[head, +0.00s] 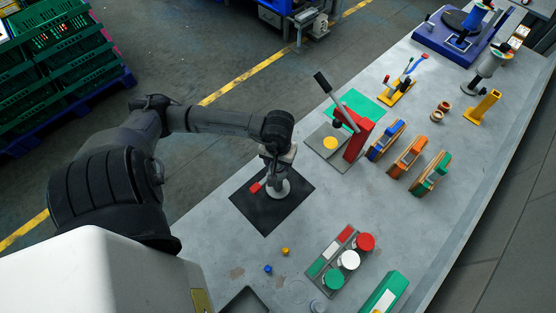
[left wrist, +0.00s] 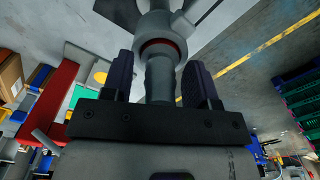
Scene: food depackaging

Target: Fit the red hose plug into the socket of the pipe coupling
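The grey pipe coupling (head: 280,190) stands on a black mat (head: 262,222), partly hidden under my left gripper (head: 275,172). A small red part (head: 257,187) shows at its left side; I cannot tell whether it belongs to the coupling. In the left wrist view, a grey ribbed hose end (left wrist: 160,78) lies between the fingers of my left gripper (left wrist: 161,85). Gaps show on both sides of it, so the fingers are open around it. The hose end meets the coupling (left wrist: 158,25), and a red ring (left wrist: 160,45) shows at the joint. How deep it sits is hidden. My right gripper is not in view.
A red lever press (head: 357,135) stands on the bench behind and right of the mat. A tray with coloured knobs (head: 345,262) lies at the front, with small yellow (head: 285,251) and blue (head: 268,269) pieces to its left. Bare bench surrounds the mat's right side.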

